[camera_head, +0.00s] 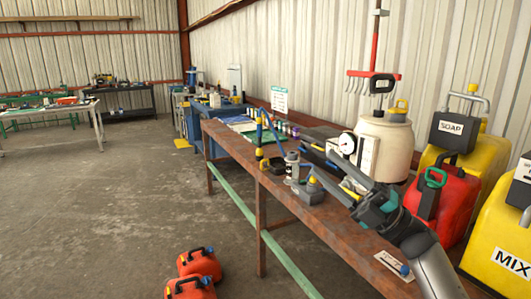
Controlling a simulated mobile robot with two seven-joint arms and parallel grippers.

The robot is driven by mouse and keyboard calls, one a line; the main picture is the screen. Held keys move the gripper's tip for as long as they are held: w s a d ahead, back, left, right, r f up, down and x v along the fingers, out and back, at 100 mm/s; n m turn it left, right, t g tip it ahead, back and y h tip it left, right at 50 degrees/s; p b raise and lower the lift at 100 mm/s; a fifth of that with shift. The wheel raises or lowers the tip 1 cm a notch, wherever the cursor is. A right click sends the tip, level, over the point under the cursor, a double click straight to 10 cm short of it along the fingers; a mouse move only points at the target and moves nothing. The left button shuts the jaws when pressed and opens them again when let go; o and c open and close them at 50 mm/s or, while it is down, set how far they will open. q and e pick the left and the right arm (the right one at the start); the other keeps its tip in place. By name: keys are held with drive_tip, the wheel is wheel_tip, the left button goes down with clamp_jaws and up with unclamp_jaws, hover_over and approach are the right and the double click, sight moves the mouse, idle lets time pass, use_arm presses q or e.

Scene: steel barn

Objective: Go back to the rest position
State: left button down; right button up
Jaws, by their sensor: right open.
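My right gripper (322,163) reaches in from the lower right, above the rusty workbench (360,246). Its two dark fingers point up and to the left and are apart. No object shows held between them. Small metal tools (291,165) with yellow and blue parts stand on the bench close to the fingertips. I cannot tell whether the fingers touch any of them. A boxed dial gauge (347,143) is just behind the gripper, partly hidden by it. My left gripper is out of view.
A white tank (384,144), a yellow SOAP can (470,152), a red can (446,207) and a yellow MIX can (495,240) crowd the right side. Red cans (198,264) stand on the floor at the front. The concrete floor (110,210) at left is clear.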

drive_tip(key=w+d+m+t+h, duration=0.95)
drive_tip(key=m+t+h, duration=0.45)
drive_tip(key=m, duration=0.4)
drive_tip(key=w+d+f+m+g+h, duration=0.4)
drive_tip(key=d+f+m+h, duration=0.4)
drive_tip(key=m, duration=0.3)
drive_tip(key=s+a+f+m+g+h+b, duration=0.1)
drive_tip(key=s+f+g, duration=0.25)
drive_tip(key=f, duration=1.15)
drive_tip(key=s+a+f+g+h, duration=0.15)
drive_tip(key=s+f, duration=0.25)
drive_tip(key=f, duration=1.1)
drive_tip(key=s+a+f+g+y+b, duration=0.2)
drive_tip(key=s+f+g, duration=0.5)
drive_tip(key=s+f, duration=1.5)
drive_tip(key=s+a+f+g, duration=0.2)
drive_tip(key=s+f, duration=0.3)
drive_tip(key=s, duration=0.6)
drive_tip(key=s+a+f+g, duration=0.2)
drive_tip(key=s+f, duration=0.3)
drive_tip(key=s, duration=0.5)
drive_tip(key=s+a+f+g, duration=0.2)
drive_tip(key=s+f, duration=0.3)
drive_tip(key=s, duration=0.6)
drive_tip(key=shift+s+a+f+g+b, duration=0.25)
drive_tip(key=shift+s+g+b, duration=0.1)
drive_tip(key=shift+b, duration=0.1)
